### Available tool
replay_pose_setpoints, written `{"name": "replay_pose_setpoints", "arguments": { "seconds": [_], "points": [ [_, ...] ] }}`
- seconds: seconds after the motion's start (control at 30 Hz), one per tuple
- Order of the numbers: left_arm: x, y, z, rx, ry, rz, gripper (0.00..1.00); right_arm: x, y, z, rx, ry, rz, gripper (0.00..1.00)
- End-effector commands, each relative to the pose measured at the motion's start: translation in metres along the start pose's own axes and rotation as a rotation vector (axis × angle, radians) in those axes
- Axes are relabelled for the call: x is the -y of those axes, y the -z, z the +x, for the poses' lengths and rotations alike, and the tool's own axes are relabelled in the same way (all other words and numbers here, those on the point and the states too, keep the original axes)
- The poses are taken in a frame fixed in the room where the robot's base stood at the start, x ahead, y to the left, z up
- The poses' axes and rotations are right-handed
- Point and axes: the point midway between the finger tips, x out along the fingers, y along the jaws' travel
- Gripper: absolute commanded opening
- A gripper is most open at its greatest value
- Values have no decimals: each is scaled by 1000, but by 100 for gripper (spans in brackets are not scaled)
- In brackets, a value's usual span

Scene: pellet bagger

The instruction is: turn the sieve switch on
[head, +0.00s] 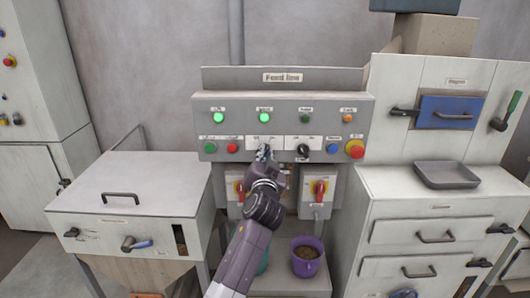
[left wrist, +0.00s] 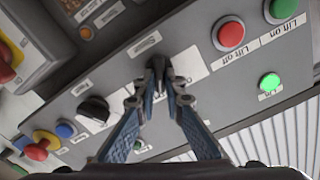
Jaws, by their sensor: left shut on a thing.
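The sieve switch is a dark rotary knob (left wrist: 157,63) on a white plate of the grey panel, mostly covered by my fingers. My left gripper (left wrist: 159,80) is shut on this knob, with both fingertips against its sides. In the head view my left gripper (head: 264,155) reaches the panel from below at the left of two knobs and hides most of it. Which way the knob points cannot be told. My right gripper is in neither view.
The feed line panel (head: 335,101) has two lit green lamps (head: 217,118). A second black knob (head: 303,151), a blue button (head: 333,149) and a red emergency stop (head: 355,149) sit to the right. Red-yellow switches (head: 320,188) and a purple bucket (head: 306,268) are below.

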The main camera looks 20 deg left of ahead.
Motion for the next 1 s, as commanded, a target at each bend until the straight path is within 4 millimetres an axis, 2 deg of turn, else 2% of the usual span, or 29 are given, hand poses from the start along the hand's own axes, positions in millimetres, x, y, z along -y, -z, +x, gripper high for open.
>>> {"name": "replay_pose_setpoints", "arguments": {
  "seconds": [0.6, 0.63, 0.77, 1.0],
  "points": [
    [0, 0, 0, 0, 1, 42, 0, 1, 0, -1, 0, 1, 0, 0],
    [0, 0, 0, 0, 1, 42, 12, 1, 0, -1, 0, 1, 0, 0],
    [0, 0, 0, 0, 1, 41, 27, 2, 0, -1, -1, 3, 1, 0],
    [0, 0, 0, 0, 0, 40, 27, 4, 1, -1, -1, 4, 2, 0]
  ]
}}
